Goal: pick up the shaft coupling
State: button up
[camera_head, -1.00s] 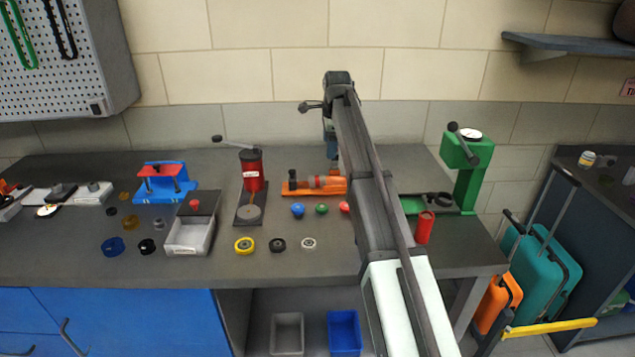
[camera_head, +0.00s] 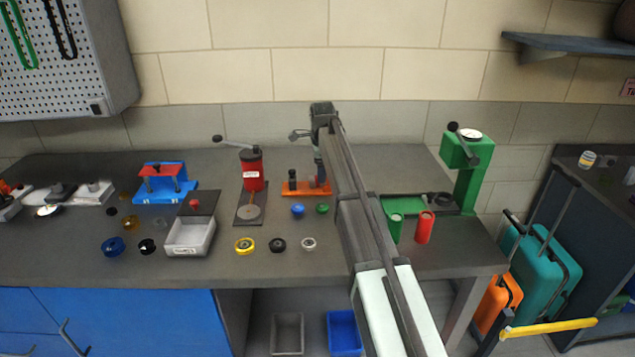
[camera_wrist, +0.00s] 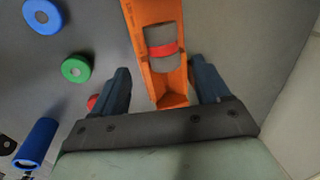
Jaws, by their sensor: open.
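The shaft coupling appears to be the grey cylinder with a red band (camera_wrist: 161,42), lying in the orange fixture (camera_wrist: 183,88) in the wrist view. The fixture also shows on the bench in the head view (camera_head: 291,189), where my arm and gripper hide much of it and most of the coupling. My gripper (camera_wrist: 162,78) is open and empty, with one finger on each side of the fixture's near end. The coupling lies ahead of the fingertips, apart from them. In the head view my gripper (camera_head: 319,172) is over the fixture's right part.
A blue round piece (camera_head: 298,210) and a green one (camera_head: 322,208) lie in front of the fixture. A red press (camera_head: 251,172) stands left. A green cylinder (camera_head: 396,228), a red cylinder (camera_head: 425,228) and a green press (camera_head: 476,170) stand right. A blue cylinder (camera_wrist: 38,140) shows in the wrist view.

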jog(key=shift+w+a+f, duration=0.2)
jog(key=shift+f, duration=0.3)
jog(key=f, duration=0.2)
jog(key=w+f, duration=0.1)
jog(key=f, duration=0.1)
jog(key=shift+w+a, duration=0.1)
jog(key=shift+a, duration=0.25)
jog(key=shift+r, duration=0.1)
jog(key=c, duration=1.3)
jog(key=shift+o, duration=0.2)
